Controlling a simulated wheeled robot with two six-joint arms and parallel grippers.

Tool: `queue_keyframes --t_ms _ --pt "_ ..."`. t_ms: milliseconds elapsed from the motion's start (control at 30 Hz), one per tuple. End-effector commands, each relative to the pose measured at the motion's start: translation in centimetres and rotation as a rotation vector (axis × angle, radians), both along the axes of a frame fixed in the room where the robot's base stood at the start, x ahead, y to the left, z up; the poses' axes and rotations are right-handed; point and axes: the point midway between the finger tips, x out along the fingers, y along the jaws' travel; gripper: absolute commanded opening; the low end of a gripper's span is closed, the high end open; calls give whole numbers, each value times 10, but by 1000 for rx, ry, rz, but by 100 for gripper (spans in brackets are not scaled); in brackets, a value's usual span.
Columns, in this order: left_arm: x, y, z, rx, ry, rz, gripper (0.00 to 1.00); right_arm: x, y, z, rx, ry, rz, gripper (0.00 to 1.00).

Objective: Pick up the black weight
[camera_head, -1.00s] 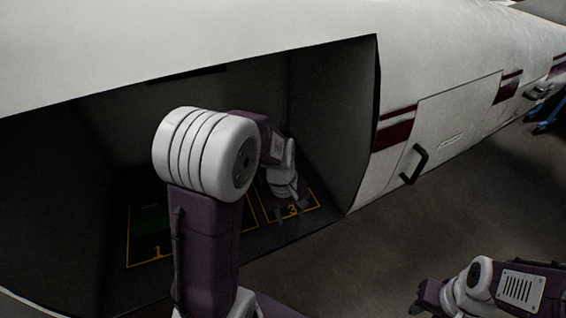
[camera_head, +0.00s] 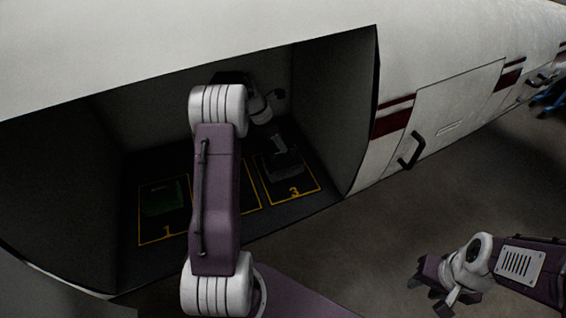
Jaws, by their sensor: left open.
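A dark shape that looks like the black weight (camera_head: 287,166) lies in the yellow-outlined area marked 3, inside the open compartment of the white body. It is dim and partly hidden by my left gripper. My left gripper (camera_head: 279,148) reaches into the compartment, open, just above and behind the dark shape. I cannot tell whether they touch. My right gripper (camera_head: 430,294) hangs outside at the lower right, far from the weight; its jaw opening is unclear.
A green block (camera_head: 163,197) lies in the area marked 1 at the left. My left arm hides most of the middle area. The compartment's right wall (camera_head: 335,110) stands close to area 3. A closed door with a black handle (camera_head: 411,150) is further right.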

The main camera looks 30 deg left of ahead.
Motion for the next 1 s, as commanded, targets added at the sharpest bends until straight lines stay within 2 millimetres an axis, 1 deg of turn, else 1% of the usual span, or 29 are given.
queue_keyframes --t_ms 100,200,300,467,500,567,600,633,667,1000 --pt "6 -3 -20 -2 5 -2 42 0 0 9 0 0 0 36" --pt "11 -7 -36 -1 3 -1 42 0 0 10 0 0 0 36" --pt "13 -8 -43 1 2 -1 42 0 0 10 0 0 0 36" --pt "14 -8 -43 2 1 -1 42 0 0 9 0 0 0 36" --pt "14 -8 -43 2 1 -1 39 0 0 9 0 0 0 36" --pt "14 -8 -43 2 1 -1 22 0 0 9 0 0 0 36" --pt "14 -8 -43 2 1 -1 11 0 0 9 0 0 0 36" --pt "14 -8 -43 2 1 -1 3 0 0 9 0 0 0 36" --pt "13 -8 -43 2 1 -1 0 0 0 9 0 0 0 36" --pt "13 -8 -43 1 2 -1 0 0 0 9 0 0 0 36"
